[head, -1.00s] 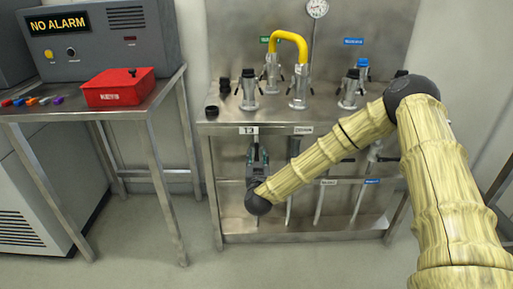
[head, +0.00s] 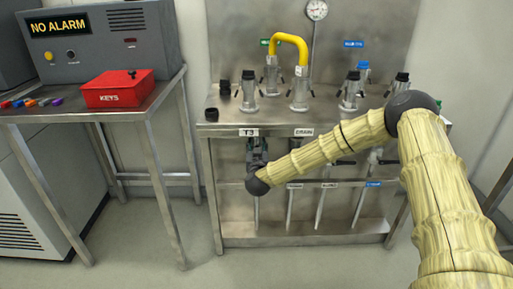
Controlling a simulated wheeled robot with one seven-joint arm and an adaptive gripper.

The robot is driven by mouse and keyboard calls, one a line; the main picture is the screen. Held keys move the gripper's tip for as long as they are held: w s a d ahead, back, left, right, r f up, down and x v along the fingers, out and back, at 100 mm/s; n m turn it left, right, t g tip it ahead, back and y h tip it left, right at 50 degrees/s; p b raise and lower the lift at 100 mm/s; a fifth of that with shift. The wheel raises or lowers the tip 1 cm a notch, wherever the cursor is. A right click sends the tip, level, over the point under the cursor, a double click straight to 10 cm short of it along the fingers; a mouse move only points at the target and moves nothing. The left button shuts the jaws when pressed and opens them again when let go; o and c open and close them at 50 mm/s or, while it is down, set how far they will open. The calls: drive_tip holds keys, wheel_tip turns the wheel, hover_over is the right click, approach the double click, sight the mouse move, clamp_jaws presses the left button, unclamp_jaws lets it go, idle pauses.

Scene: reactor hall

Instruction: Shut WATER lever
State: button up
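The steel bench has several vertical pipes under its top, with dark lever handles on some. A dark lever (head: 345,162) shows right of my forearm, and another dark lever (head: 389,162) is farther right. A blue label (head: 373,184), too small to read for sure, is on the lower rail at the right. I cannot tell which lever is WATER. My gripper (head: 257,147) points up at the left pipe, just below the T3 label (head: 248,132). Its fingers are small and partly hidden by the wrist, so its opening and any contact are unclear.
The bench top (head: 325,121) carries several metal couplings and a yellow hose (head: 291,38); a gauge (head: 317,10) is above. A DRAIN label (head: 303,132) is right of T3. At left, a table holds a red KEYS box (head: 118,90). The floor in front is clear.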

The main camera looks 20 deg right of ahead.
clamp_jaws()
